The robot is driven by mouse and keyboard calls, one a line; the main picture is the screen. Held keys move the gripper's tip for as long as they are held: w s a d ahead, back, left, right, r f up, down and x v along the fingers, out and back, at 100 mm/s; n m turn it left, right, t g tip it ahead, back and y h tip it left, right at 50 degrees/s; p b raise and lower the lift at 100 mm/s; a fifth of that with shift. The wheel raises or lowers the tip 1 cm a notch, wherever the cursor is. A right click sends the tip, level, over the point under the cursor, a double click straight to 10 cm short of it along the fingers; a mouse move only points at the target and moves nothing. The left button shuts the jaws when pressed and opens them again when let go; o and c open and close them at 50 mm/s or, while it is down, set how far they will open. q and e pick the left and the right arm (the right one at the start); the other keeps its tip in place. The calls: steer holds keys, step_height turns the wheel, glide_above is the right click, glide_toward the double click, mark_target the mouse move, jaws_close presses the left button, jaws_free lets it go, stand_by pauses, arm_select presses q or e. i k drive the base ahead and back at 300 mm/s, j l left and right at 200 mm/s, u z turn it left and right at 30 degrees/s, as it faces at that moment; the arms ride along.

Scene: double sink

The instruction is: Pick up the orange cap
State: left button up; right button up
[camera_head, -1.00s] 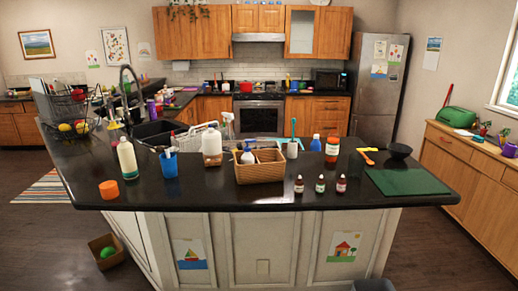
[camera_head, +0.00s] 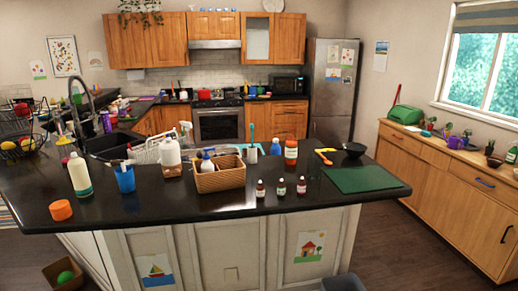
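The orange cap (camera_head: 61,210) is a short round cylinder. It lies on the black counter (camera_head: 150,207) of the island, near the front edge at the far left. Neither of my grippers shows in the head view.
A blue cup (camera_head: 125,179) with utensils, a wicker basket (camera_head: 220,179), small dropper bottles (camera_head: 281,187) and a green cutting board (camera_head: 353,180) are on the counter. The double sink (camera_head: 112,143) is behind. The counter around the cap is clear. A box with a green ball (camera_head: 65,277) is on the floor.

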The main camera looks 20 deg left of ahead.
mark_target(60, 209)
steer(key=u, duration=1.9)
